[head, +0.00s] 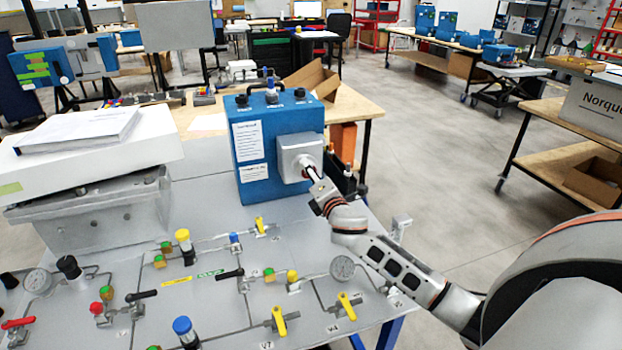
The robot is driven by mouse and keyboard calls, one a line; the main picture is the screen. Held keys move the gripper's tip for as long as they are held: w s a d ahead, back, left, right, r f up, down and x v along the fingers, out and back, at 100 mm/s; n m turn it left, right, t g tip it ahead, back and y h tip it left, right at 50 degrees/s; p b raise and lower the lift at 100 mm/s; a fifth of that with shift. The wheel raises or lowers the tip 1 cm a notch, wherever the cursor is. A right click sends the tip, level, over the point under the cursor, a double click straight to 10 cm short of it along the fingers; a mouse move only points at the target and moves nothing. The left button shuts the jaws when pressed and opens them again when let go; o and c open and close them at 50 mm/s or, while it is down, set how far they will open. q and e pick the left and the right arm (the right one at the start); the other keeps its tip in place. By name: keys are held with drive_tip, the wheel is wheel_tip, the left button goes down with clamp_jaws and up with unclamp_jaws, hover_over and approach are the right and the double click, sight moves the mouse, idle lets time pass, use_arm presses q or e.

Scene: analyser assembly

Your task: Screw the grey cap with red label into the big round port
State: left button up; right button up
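The blue analyser (283,128) stands at the back of the grey bench. A light grey square housing (291,148) sticks out of its right side and carries a round port or fitting (307,162). My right gripper (313,174) reaches in from the right, with its fingertips right at this round part. The fingertips are small and dark here, so I cannot tell whether they are open or shut. I cannot make out the grey cap with red label separately; it may be hidden at the fingertips. My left gripper is not in view.
The panel in front holds pipes, gauges (342,267) and several yellow valve handles (279,320). A white box (95,160) with papers stands at left. Black bottles (343,178) stand just right of the analyser. Open floor lies to the right.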

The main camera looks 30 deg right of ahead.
drive_tip(key=m+p, duration=0.1)
drive_tip(key=m, duration=0.7)
drive_tip(key=m+p, duration=0.1)
drive_tip(key=m, duration=0.8)
drive_tip(key=shift+a+f+m+p, duration=0.1)
drive_tip(key=shift+f+m+p, duration=0.1)
drive_tip(key=shift+m+p, duration=0.15)
drive_tip(key=o, duration=1.1)
drive_tip(key=shift+c, duration=0.2)
